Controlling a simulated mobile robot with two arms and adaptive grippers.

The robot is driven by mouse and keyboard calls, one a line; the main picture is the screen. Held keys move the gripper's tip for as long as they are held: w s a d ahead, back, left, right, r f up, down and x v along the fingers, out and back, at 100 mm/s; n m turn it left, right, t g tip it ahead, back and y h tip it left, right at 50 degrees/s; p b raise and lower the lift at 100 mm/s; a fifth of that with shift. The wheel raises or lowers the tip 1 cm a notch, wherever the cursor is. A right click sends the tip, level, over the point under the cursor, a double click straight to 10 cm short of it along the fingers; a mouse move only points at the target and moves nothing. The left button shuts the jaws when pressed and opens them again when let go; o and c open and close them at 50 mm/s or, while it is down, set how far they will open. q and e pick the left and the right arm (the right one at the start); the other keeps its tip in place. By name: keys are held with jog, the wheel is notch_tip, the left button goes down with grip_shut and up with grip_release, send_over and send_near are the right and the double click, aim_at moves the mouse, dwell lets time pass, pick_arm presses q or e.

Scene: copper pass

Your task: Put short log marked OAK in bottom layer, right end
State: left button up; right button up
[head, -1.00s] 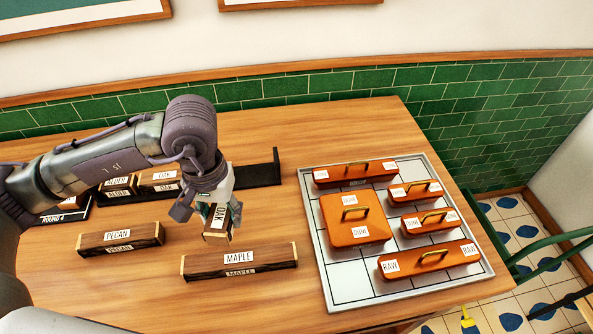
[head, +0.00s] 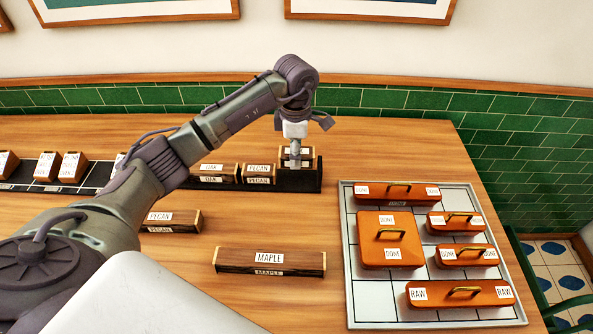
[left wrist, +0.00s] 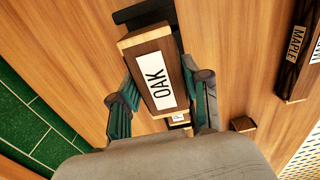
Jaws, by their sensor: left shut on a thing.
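My left gripper (head: 296,150) is shut on the short OAK log, a dark block with a pale top and a white label. In the left wrist view the OAK log (left wrist: 152,70) sits between the two green-padded fingers (left wrist: 160,100). In the head view the gripper partly hides it at the right end of the black rack (head: 312,184), just left of the upright end wall. I cannot tell whether it touches the rack floor. A PECAN log (head: 258,172) sits in the rack to its left, with an OAK-labelled log (head: 211,172) further left. My right gripper is not in view.
A long MAPLE log (head: 269,260) and another PECAN log (head: 170,221) lie on the table in front. A tray (head: 365,312) with several orange lidded boxes stands at the right. Small blocks (head: 45,166) stand at the far left. Green tiled wall is behind.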

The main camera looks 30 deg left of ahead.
aim_at(296, 179)
pick_arm(q)
notch_tip(296, 179, down, 6)
jog(key=shift+p, duration=0.75)
jog(key=shift+f, duration=0.35)
jog(key=o, duration=1.2)
